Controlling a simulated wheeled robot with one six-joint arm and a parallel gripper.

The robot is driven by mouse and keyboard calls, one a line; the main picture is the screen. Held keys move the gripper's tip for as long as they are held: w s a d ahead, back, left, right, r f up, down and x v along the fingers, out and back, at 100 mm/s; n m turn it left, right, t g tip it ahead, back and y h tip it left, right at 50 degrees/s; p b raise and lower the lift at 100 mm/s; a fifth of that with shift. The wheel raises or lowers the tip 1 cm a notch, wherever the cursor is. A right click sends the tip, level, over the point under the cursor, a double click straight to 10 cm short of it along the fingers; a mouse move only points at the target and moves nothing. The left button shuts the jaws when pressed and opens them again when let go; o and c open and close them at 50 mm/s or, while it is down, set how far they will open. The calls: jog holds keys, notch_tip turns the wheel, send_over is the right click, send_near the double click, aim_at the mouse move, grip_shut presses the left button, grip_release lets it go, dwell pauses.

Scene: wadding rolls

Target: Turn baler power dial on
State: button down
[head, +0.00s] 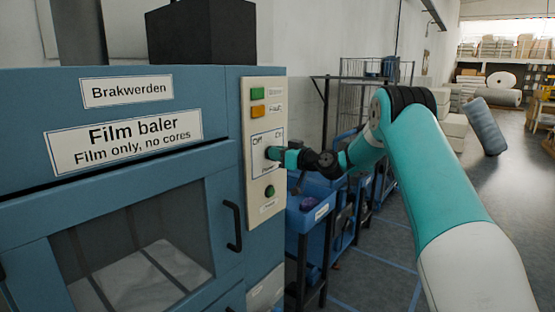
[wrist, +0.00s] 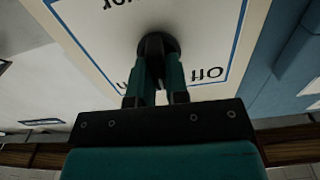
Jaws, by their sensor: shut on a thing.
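The blue film baler (head: 110,190) stands at the left in the head view, with a cream control panel (head: 254,205) on its right side. The black power dial sits in a blue-framed white plate marked Off, On and Power. My gripper (head: 275,154) reaches it from the right and is shut on the dial. In the wrist view the round black dial (wrist: 157,44) shows upside down between the teal fingers of my gripper (wrist: 157,75). The fingers hide part of the dial, so I cannot tell which way it points.
A green button (head: 257,93) and an orange one (head: 257,112) sit above the dial, and a round dark green button (head: 269,191) below it. Blue bins (head: 310,215) on a dark rack stand behind my arm.

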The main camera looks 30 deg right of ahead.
jog(key=shift+d+f+m, duration=0.1)
jog(key=shift+m, duration=2)
jog(key=shift+d+f+m, duration=0.1)
jog(key=shift+m, duration=2)
jog(key=c, duration=1.1)
grip_release()
jog(key=shift+r, duration=0.1)
jog(key=shift+s+d, duration=0.1)
jog(key=b+v, duration=0.3)
jog(key=v, duration=1.4)
jog(key=shift+s, duration=0.1)
